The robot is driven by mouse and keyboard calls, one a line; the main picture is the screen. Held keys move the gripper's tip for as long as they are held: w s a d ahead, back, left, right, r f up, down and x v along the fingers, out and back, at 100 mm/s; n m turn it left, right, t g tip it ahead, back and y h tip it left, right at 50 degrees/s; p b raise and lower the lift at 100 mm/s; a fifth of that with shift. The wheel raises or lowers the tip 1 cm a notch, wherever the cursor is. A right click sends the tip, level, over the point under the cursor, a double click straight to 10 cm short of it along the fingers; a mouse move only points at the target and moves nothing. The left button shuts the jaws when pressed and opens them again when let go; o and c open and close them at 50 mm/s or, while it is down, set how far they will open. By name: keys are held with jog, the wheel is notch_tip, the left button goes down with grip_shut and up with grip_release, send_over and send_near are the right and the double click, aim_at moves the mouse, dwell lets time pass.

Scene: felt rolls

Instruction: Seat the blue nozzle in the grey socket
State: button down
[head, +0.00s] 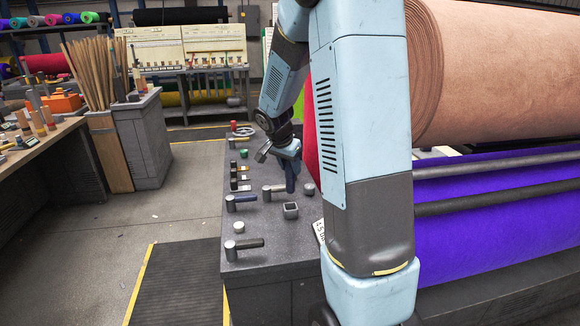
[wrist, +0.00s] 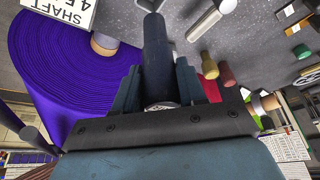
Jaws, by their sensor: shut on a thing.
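The blue nozzle (head: 291,180) hangs below my gripper (head: 287,157) in the head view, above the grey bench. In the wrist view it is a dark blue cylinder (wrist: 157,55) shut between the two fingers of my gripper (wrist: 158,88). I cannot make out the socket clearly in the wrist view, where the nozzle covers the middle.
The bench (head: 262,256) holds a mallet-like tool (head: 243,246), a white knob (head: 239,226) and several other small parts left of the socket. A white label (head: 318,231) lies right of it. A purple felt roll (wrist: 65,55) fills the left of the wrist view.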

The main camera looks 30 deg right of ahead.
aim_at(290, 193)
jog(key=shift+f, duration=2.75)
jog(key=shift+f, duration=1.85)
dwell(0.7)
dwell(0.5)
jog(key=c, duration=0.6)
grip_release()
jog(key=shift+o, duration=0.2)
jog(key=v, duration=1.3)
jog(key=shift+r, duration=0.35)
jog(key=shift+s+a, duration=0.1)
